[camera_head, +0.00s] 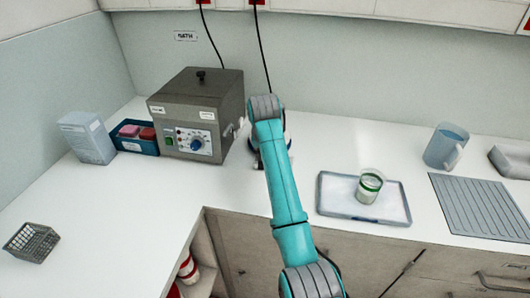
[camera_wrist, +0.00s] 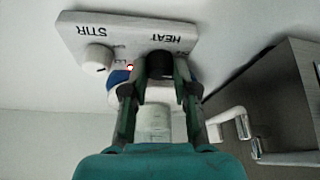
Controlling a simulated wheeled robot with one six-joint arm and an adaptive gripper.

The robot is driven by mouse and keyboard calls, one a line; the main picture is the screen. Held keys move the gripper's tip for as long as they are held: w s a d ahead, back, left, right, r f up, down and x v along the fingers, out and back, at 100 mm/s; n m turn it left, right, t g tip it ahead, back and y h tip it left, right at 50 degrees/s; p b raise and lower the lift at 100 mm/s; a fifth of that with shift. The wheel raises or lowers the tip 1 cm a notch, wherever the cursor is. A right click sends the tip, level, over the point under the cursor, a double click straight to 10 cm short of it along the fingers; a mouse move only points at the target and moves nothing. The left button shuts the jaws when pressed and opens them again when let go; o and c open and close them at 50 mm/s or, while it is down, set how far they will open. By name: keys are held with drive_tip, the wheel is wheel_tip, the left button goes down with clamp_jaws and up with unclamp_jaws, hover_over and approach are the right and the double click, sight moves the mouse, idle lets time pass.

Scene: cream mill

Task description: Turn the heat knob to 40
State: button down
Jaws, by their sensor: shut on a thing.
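A white panel (camera_wrist: 130,38) with the words STIR and HEAT shows upside down in the wrist view. A white stir knob (camera_wrist: 97,58) with a dark pointer line is at its left. A dark heat knob (camera_wrist: 160,62) sits under the HEAT label, between the fingertips of my gripper (camera_wrist: 160,78). My gripper is shut on this knob. Its pointer and the scale around it are mostly hidden, so I cannot read the setting. A small red light (camera_wrist: 130,68) glows beside it. In the head view my arm covers the gripper and most of this device.
A grey bath box (camera_head: 200,105) with a blue dial stands left of my arm. A white handle-like fitting (camera_wrist: 235,122) and a grey box side (camera_wrist: 280,85) are close to the gripper's right. A tray (camera_head: 340,205) with a green-banded beaker (camera_head: 369,187) lies to the right.

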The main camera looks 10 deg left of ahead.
drive_tip(key=shift+m+h, duration=0.3)
drive_tip(key=shift+m, duration=0.3)
drive_tip(key=c, duration=0.9)
unclamp_jaws()
drive_tip(key=v, duration=1.2)
drive_tip(key=shift+s, duration=0.1)
